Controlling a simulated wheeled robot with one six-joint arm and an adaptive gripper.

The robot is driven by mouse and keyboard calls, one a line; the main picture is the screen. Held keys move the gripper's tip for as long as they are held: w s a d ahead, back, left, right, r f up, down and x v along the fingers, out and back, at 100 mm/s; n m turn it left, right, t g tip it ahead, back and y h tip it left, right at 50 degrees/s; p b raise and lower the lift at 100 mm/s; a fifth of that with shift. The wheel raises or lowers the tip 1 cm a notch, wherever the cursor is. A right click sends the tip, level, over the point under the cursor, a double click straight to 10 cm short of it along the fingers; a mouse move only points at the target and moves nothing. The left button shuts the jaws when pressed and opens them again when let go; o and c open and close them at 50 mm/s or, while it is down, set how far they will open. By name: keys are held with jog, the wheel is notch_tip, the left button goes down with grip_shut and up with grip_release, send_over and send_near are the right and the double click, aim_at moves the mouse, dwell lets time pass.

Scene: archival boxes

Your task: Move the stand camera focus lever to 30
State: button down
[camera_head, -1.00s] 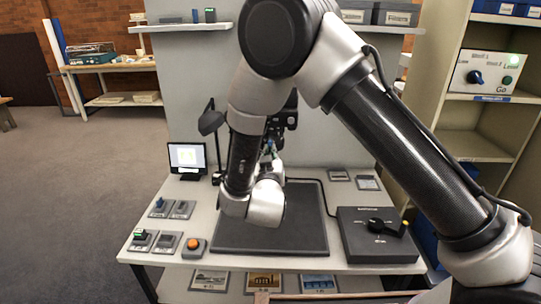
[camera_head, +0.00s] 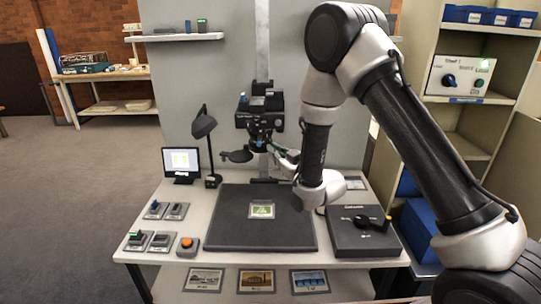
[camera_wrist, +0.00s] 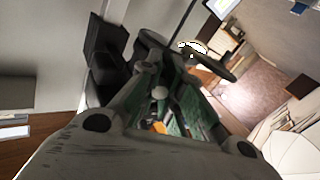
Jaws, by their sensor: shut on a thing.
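The stand camera (camera_head: 259,112) is a dark body with a lens below it, on a grey vertical column above the black baseboard. My gripper (camera_head: 272,149) reaches in from the right, its fingertips at the lens just under the camera body. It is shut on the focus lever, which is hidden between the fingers. In the wrist view my gripper (camera_wrist: 160,92) points at the dark camera parts (camera_wrist: 108,62), which fill the area past the fingertips. The scale markings are too small to read.
A green card (camera_head: 262,210) lies on the black baseboard (camera_head: 235,232). A desk lamp (camera_head: 205,127) and small monitor (camera_head: 183,163) stand left. Small switches and an orange button (camera_head: 187,244) are front left.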

jog(key=shift+w+d+n+g+y, duration=0.25)
jog(key=shift+d+n+g+y, duration=0.1)
jog(key=shift+n+g+y, duration=0.3)
jog(key=shift+w+d+n+g+y, duration=0.2)
jog(key=shift+d+n+g+y, duration=0.2)
jog(key=shift+y, duration=0.35)
